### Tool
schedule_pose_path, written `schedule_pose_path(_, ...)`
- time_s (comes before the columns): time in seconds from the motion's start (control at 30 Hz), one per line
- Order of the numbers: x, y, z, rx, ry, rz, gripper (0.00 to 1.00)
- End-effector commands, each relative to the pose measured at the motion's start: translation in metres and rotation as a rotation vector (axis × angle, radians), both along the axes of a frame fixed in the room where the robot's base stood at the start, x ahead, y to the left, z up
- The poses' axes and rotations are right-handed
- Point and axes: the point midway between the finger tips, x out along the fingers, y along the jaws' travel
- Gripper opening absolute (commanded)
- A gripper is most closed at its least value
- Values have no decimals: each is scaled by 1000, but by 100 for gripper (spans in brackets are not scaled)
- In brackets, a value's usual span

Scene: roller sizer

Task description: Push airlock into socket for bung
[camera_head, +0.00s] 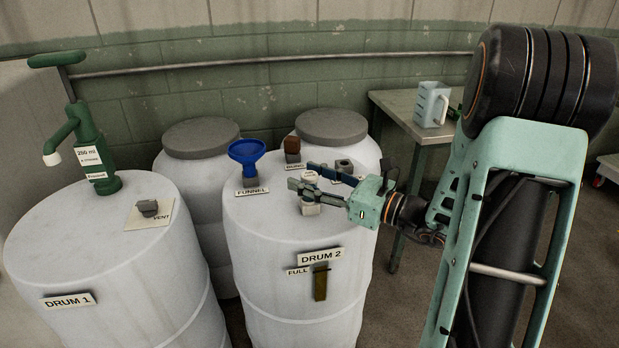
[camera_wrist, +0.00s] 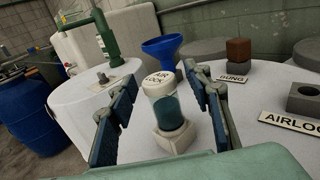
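The airlock (camera_wrist: 166,106) is a clear cylinder with teal contents and a white cap lettered AIR LOCK. It stands roughly upright on a pale square socket (camera_wrist: 170,142) on top of Drum 2 (camera_head: 290,265). How deep it sits in the socket I cannot tell. In the head view the airlock's white cap (camera_head: 309,177) shows between my fingers. My gripper (camera_wrist: 168,92) is open, one finger on each side of the airlock, with visible gaps. The brown bung (camera_wrist: 238,50) stands in a grey holder behind the BUNG label.
A blue funnel (camera_head: 247,151) stands at Drum 2's back left. An empty square grey holder (camera_wrist: 307,97) is by the AIRLOCK label at right. Drum 1 (camera_head: 100,250) with a green pump (camera_head: 87,140) is left. A table (camera_head: 400,110) with a jug (camera_head: 431,104) stands behind.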

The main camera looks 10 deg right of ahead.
Motion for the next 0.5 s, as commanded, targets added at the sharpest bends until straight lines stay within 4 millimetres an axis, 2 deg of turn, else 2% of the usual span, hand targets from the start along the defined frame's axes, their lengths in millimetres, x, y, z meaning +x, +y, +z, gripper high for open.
schedule_pose_path(0.27,-3,-4,0,-1,1,-1,45)
schedule_pose_path(0.5,-31,-33,0,-1,1,-6,45)
